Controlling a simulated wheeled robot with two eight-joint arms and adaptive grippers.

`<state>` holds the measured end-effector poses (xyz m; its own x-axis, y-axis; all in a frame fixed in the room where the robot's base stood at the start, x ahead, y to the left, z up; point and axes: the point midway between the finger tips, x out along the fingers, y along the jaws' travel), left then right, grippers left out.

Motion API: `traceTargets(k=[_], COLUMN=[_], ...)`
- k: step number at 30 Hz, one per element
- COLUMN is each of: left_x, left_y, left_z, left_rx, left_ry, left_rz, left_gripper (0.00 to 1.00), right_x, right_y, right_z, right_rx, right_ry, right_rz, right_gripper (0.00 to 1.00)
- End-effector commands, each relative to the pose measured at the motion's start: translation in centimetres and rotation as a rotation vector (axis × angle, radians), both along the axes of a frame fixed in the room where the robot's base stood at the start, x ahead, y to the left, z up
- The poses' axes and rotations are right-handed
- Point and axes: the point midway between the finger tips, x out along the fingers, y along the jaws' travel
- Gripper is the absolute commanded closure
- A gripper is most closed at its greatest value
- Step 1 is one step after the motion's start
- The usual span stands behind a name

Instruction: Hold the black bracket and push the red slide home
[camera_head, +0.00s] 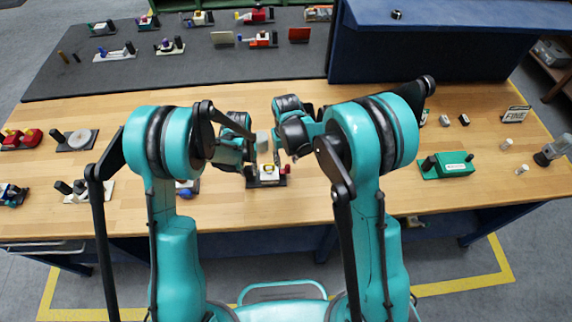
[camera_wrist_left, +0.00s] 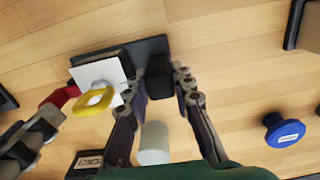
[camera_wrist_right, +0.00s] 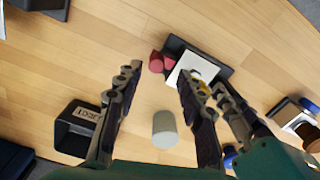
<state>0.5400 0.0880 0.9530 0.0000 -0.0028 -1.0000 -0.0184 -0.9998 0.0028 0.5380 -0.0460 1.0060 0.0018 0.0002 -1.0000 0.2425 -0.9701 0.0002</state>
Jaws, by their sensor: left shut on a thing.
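The black bracket (camera_head: 252,176) stands upright at the left end of a small device on the wooden table in the head view. My left gripper (camera_wrist_left: 163,72) is shut on the bracket, with a finger on each side. A white block with a yellow ring (camera_wrist_left: 95,96) sits beside the bracket. The red slide (camera_wrist_left: 60,96) sticks out at the device's far end from the bracket; it also shows in the right wrist view (camera_wrist_right: 156,62). My right gripper (camera_wrist_right: 156,80) is open and empty, its fingertips near the red end.
A green device (camera_head: 447,166) lies to the right on the table. A blue round knob (camera_wrist_left: 284,131) shows near the bracket side. Red parts (camera_head: 22,140) and other devices stand on the left. A dark mat (camera_head: 190,62) with several small assemblies lies behind.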

Motion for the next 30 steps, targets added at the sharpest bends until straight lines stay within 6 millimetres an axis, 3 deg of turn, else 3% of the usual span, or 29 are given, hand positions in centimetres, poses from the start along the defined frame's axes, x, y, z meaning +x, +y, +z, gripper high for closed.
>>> traceTargets(k=[6, 11, 25, 26, 27, 28, 30], left_x=[0.0, 0.0, 0.1, 0.1, 0.1, 0.1, 0.1], left_y=[-0.1, -0.1, 0.0, 0.0, 0.0, 0.0, 0.0], left_z=[-0.1, -0.1, -0.1, -0.1, -0.1, -0.1, 0.0], left_rx=[-0.001, -0.001, -0.001, -0.001, -0.001, -0.001, 0.0], left_ry=[-0.001, -0.001, -0.002, -0.002, -0.002, -0.002, -0.002], left_rz=[-0.001, -0.001, 0.0, 0.0, 0.0, 0.0, 0.0], left_gripper=[1.0, 1.0, 1.0, 0.74, 0.64, 0.56, 0.53], right_x=[-0.1, -0.1, -0.1, -0.1, -0.1, -0.1, -0.1], right_y=[0.1, 0.1, 0.1, 0.1, 0.1, 0.1, 0.1], right_z=[4.7, 6.9, 7.6, 7.6, 7.6, 7.6, 7.6], right_rx=[0.0, 0.0, 0.0, 0.0, 0.0, 0.0, 0.0], right_ry=[-0.001, -0.001, -0.001, -0.001, -0.001, -0.001, -0.001], right_rz=[0.001, 0.001, 0.001, 0.001, 0.001, 0.001, 0.001], right_gripper=[0.61, 0.61, 0.61, 0.61, 0.61, 0.61, 0.61])
